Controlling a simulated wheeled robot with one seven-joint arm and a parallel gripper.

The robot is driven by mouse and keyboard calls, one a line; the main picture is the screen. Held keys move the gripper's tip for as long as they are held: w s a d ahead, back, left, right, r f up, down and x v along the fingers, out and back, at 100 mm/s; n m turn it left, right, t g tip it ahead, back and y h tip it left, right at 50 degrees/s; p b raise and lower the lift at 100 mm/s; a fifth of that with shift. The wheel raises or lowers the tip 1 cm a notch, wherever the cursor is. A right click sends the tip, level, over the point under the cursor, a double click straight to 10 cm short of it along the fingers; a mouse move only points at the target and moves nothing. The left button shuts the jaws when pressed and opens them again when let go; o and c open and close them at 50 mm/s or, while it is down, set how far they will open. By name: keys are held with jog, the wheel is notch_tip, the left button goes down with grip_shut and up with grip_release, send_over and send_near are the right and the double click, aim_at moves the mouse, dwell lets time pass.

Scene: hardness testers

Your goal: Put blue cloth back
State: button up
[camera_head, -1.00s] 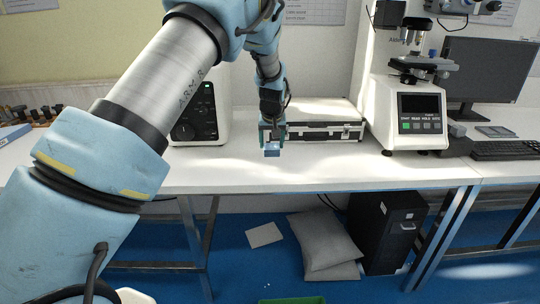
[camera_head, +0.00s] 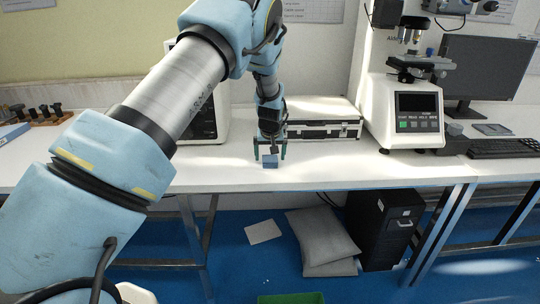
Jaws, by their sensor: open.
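The blue cloth (camera_head: 270,164) shows as a small blue block-like shape on the white table (camera_head: 330,174), near its front edge. My gripper (camera_head: 270,155) points down just above it, with one finger to each side. The fingers are open and look apart from the cloth. My arm comes in from the left and hides part of the table and of the tester behind it.
A silver-edged case (camera_head: 322,118) lies just behind my gripper. A white hardness tester (camera_head: 405,105) stands to the right, beside a monitor (camera_head: 484,75) and keyboard (camera_head: 503,148). Several small parts stand in a wooden rack (camera_head: 45,116) at left. The table front between is clear.

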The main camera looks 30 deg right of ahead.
jog(key=shift+r, duration=0.15)
jog(key=b+v, duration=0.3)
jog(key=v, duration=0.9)
jog(key=a+r+n+g+y, duration=0.1)
jog(key=a+n, duration=0.1)
jog(key=a, duration=2.2)
jog(key=s+a+n+g, duration=0.1)
jog(key=s+a, duration=1.4)
jog(key=a, duration=0.4)
jog(key=shift+s+f+n+g+y, duration=0.15)
jog(key=shift+s+n+g+y, duration=0.15)
jog(key=shift+n+y, duration=0.1)
jog(key=shift+w, duration=0.1)
